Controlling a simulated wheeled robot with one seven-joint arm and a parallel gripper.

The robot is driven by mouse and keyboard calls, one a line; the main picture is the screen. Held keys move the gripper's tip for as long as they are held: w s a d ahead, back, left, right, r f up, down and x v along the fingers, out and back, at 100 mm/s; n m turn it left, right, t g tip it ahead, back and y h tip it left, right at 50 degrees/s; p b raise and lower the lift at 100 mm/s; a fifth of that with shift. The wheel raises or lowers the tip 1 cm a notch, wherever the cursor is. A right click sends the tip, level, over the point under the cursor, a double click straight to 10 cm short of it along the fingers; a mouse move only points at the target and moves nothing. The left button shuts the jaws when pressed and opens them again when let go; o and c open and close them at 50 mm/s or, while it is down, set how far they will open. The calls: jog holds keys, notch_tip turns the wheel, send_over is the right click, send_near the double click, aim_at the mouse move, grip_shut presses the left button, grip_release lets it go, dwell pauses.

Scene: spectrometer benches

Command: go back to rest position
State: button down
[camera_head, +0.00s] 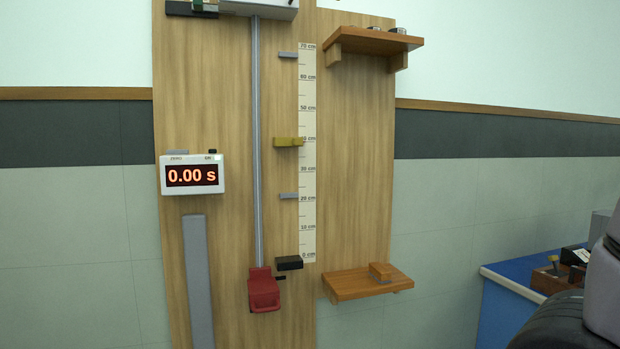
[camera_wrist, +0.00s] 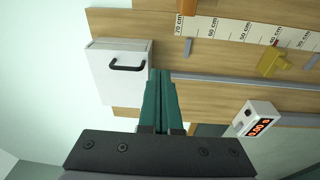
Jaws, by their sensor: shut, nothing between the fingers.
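My gripper (camera_wrist: 160,101) shows in the wrist view with its two green fingers pressed together and nothing between them. It points toward the wooden board (camera_wrist: 115,22), close to a white box (camera_wrist: 112,85) with a black handle. The fingers overlap the box's edge in the picture; I cannot tell whether they touch it. In the head view the gripper is not visible; a grey and black part of my arm fills the lower right corner.
The board (camera_head: 349,160) carries a timer (camera_head: 192,175) reading 0.00 s, a vertical rail (camera_head: 256,140), a scale (camera_head: 307,160), a yellow marker (camera_head: 288,142), a red block (camera_head: 263,290) and two shelves (camera_head: 372,40) (camera_head: 350,290). A blue bench (camera_head: 500,280) stands at right.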

jog(key=s+d+f+m+g+h, duration=0.25)
jog(key=d+f+m, duration=0.4)
jog(key=f, duration=0.45)
jog(key=s+d+f+m+g+h, duration=0.25)
jog(key=d+f+m, duration=0.4)
jog(key=f, duration=0.45)
jog(key=s+d+f+m+g, duration=0.2)
jog(key=s+f+m, duration=0.4)
jog(key=f, duration=0.5)
jog(key=s+d+f+m+g, duration=0.2)
jog(key=s+f+m, duration=0.5)
jog(key=f, duration=0.3)
jog(key=shift+s+f+m+g+h, duration=0.3)
jog(key=shift+s+f+g, duration=0.1)
jog(key=shift+s, duration=0.25)
